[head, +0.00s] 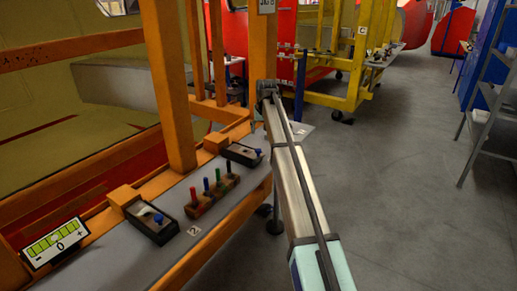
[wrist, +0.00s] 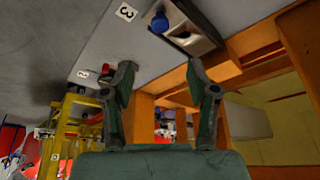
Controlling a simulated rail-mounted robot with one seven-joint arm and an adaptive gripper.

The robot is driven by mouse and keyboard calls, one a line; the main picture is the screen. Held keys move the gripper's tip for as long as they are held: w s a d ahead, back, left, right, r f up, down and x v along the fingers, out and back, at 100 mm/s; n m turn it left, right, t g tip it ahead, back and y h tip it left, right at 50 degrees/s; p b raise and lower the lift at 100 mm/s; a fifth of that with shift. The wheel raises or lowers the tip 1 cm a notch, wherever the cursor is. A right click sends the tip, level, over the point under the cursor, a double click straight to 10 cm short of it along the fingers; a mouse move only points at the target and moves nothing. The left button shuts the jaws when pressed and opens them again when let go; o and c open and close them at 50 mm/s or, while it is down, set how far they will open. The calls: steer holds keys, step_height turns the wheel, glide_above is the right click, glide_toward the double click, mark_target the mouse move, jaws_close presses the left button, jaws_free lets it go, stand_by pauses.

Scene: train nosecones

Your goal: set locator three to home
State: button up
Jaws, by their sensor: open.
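In the wrist view, a label reading 3 (wrist: 126,12) lies on the grey shelf beside a dark box with a pale face (wrist: 192,35) and a blue knob (wrist: 160,22). The box is partly cut off at the top edge. My gripper (wrist: 160,78) is open and empty, its fingers apart and below the knob in the picture, not seen touching it. In the head view, my arm reaches over the shelf edge. I cannot make out the fingers there. The knob's setting is not clear.
In the head view, two blue-knobbed boxes (head: 152,222) (head: 243,153) sit on the shelf (head: 222,222), with coloured pegs (head: 213,192) between them. A display (head: 55,245) stands at left. Orange posts (head: 168,80) rise behind.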

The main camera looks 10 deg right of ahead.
mark_target(258, 150)
steer(key=p+x, duration=0.4)
steer(key=x, duration=1)
steer(key=shift+w+f, duration=0.1)
steer(key=shift+f, duration=0.3)
steer(key=shift+a, duration=0.1)
jaws_close()
